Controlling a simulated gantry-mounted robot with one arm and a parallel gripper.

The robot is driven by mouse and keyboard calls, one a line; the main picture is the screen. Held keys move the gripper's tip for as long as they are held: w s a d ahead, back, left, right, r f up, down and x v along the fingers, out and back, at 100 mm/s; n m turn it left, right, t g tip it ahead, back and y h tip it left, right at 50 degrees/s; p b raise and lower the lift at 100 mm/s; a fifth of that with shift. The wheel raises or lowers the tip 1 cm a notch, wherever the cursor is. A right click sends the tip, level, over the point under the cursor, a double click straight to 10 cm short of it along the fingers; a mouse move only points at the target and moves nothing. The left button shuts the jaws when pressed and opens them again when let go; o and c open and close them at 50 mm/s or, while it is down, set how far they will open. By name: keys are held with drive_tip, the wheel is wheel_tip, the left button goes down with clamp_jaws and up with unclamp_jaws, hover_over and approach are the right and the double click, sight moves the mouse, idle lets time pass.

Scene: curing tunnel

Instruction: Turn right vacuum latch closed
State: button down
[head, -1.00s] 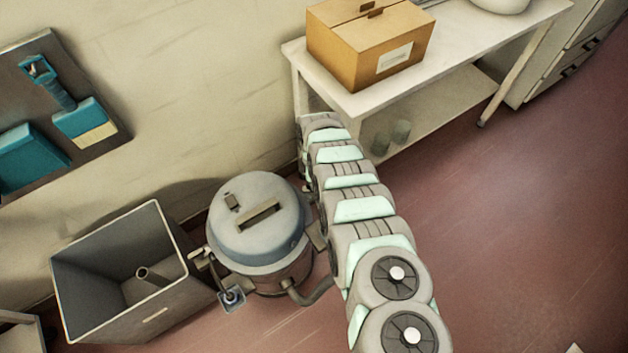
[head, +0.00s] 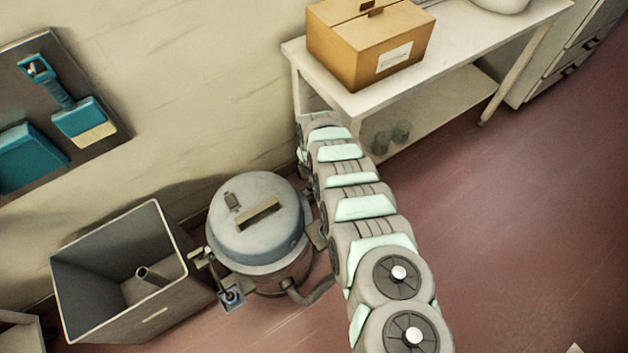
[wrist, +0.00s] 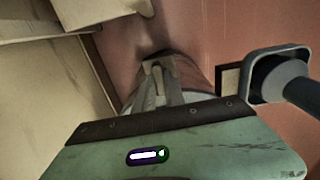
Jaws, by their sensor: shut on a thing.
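The vacuum (head: 258,215), a round drum with a blue-grey lid and a top handle, stands on the floor left of my arm in the head view. Its right latch (head: 319,235) shows as a small grey piece at the drum's right side, partly covered by my arm. The left latch (head: 200,258) sticks out on the other side. In the wrist view my gripper (wrist: 162,72) has its narrow fingers together on a small tan-grey piece, which appears to be the right latch. The fingers hide most of it, so its angle is unclear. My gripper is hidden in the head view.
An open grey bin (head: 120,275) stands left of the vacuum. A white table (head: 455,50) with a cardboard box (head: 370,45) is behind my arm. A hose stub (head: 318,292) curves at the vacuum's base. The red floor at right is mostly clear.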

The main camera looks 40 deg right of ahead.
drive_tip(key=shift+f, duration=0.1)
drive_tip(key=c, duration=1.4)
unclamp_jaws()
wheel_tip(320, 180, up, 11)
drive_tip(key=p, duration=0.4)
drive_tip(key=shift+p, duration=0.4)
